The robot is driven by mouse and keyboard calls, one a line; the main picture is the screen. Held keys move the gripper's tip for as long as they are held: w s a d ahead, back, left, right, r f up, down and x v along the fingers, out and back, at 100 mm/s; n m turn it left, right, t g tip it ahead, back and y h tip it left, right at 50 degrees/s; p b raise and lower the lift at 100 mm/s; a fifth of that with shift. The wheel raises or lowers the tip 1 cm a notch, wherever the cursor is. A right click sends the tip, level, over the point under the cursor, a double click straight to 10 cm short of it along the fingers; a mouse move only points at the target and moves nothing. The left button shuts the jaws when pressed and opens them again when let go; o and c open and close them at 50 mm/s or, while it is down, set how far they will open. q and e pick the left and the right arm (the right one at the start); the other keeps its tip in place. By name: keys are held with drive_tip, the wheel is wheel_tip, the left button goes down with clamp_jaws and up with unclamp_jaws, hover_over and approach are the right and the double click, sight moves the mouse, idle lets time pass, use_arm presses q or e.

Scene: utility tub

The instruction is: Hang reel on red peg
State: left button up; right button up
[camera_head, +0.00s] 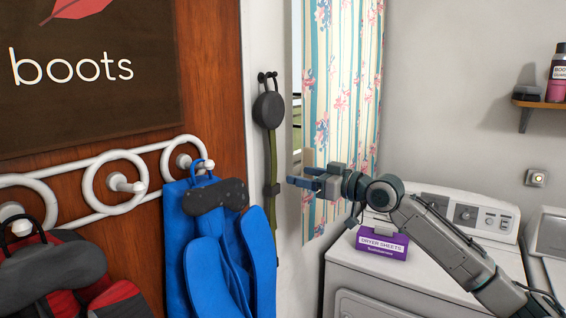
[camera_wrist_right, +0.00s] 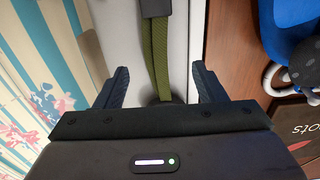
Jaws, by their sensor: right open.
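A dark round reel (camera_head: 268,110) hangs from a black double hook (camera_head: 267,78) on the white wall. A green strap (camera_head: 273,155) runs down from it through a black buckle (camera_head: 271,189). My right gripper (camera_head: 294,181) is open and empty, to the right of the strap in the head view. In the right wrist view the strap (camera_wrist_right: 160,58) passes between the spread fingers (camera_wrist_right: 160,68) in the picture, with the buckle (camera_wrist_right: 155,8) at the top edge. Contact cannot be told. My left gripper is out of view. No red peg shows; the visible pegs are white.
White ringed pegs (camera_head: 122,183) on the wooden panel hold a blue bag (camera_head: 200,255) and a red and black bag (camera_head: 95,290). A floral curtain (camera_head: 340,90) hangs right of the reel. A purple box (camera_head: 382,243) stands on the white washer (camera_head: 345,260).

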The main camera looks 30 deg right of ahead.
sight(274, 171)
drive_tip(key=p+x, duration=0.4)
drive_tip(key=x, duration=0.5)
drive_tip(key=shift+w, duration=0.2)
drive_tip(key=shift+w+f, duration=0.1)
drive_tip(key=shift+w, duration=0.1)
drive_tip(key=shift+s+p, duration=0.1)
drive_tip(key=shift+p, duration=0.2)
drive_tip(key=shift+s, duration=0.25)
drive_tip(key=shift+s+a, duration=0.1)
drive_tip(key=shift+a, duration=0.4)
drive_tip(key=c, duration=1.2)
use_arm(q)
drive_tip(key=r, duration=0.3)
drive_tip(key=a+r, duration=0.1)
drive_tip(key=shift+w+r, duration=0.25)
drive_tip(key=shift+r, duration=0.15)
